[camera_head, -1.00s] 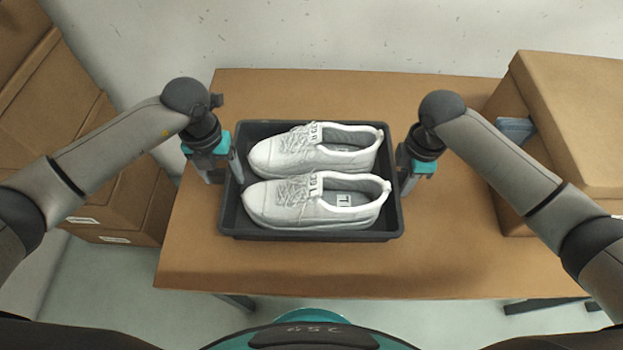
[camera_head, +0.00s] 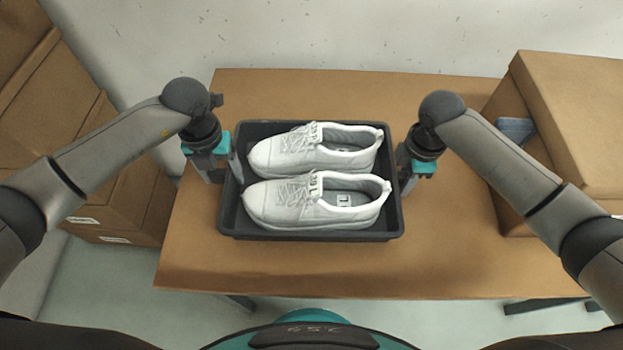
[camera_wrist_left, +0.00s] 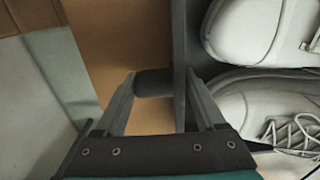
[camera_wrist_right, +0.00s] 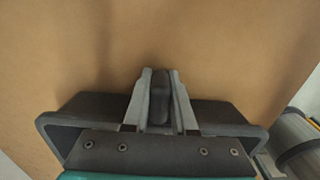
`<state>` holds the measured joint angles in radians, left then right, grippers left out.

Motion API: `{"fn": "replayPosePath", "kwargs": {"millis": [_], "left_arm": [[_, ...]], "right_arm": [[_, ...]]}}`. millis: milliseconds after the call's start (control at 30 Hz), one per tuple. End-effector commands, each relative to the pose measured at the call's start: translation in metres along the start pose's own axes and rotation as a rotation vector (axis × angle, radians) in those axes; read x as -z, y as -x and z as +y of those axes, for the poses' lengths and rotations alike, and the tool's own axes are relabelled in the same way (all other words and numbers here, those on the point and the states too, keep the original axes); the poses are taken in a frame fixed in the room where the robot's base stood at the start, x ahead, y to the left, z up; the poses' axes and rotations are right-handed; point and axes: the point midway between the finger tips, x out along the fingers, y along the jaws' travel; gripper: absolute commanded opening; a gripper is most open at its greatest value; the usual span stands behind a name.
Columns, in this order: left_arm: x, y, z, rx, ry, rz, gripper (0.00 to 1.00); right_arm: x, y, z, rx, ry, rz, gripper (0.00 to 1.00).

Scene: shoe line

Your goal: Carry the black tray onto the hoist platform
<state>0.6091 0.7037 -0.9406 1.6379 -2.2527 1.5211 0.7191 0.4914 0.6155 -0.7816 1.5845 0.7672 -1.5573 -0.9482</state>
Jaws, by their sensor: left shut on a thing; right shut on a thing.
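The black tray (camera_head: 310,236) lies on the brown table and holds two white shoes, a far one (camera_head: 300,150) and a near one (camera_head: 310,208). My left gripper (camera_head: 222,172) is at the tray's left end. In the left wrist view, its fingers (camera_wrist_left: 165,95) straddle the tray's end wall and a dark grip piece. My right gripper (camera_head: 404,172) is at the tray's right end. In the right wrist view, its fingers (camera_wrist_right: 160,85) are closed on a dark grip piece of the tray. No hoist platform can be made out.
The brown table (camera_head: 300,275) has free surface in front of and behind the tray. A large cardboard box (camera_head: 580,120) stands on the right, with something grey-blue in its opening. More cardboard boxes (camera_head: 60,110) are stacked at the left. A pale wall (camera_head: 350,35) is behind.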

Motion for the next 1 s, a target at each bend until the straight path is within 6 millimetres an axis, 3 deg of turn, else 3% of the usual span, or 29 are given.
{"fn": "replayPosePath", "kwargs": {"millis": [567, 1000], "left_arm": [[-0.001, 0.004, 0.0, -0.002, 0.001, -0.004, 0.0], [-0.001, 0.03, 0.001, -0.002, 0.0, -0.003, 0.0]], "right_arm": [[0.0, 0.004, 0.001, -0.004, 0.0, 0.0, 0.0], [0.0, 0.03, 0.001, -0.003, 0.0, 0.0, 0.0]]}}
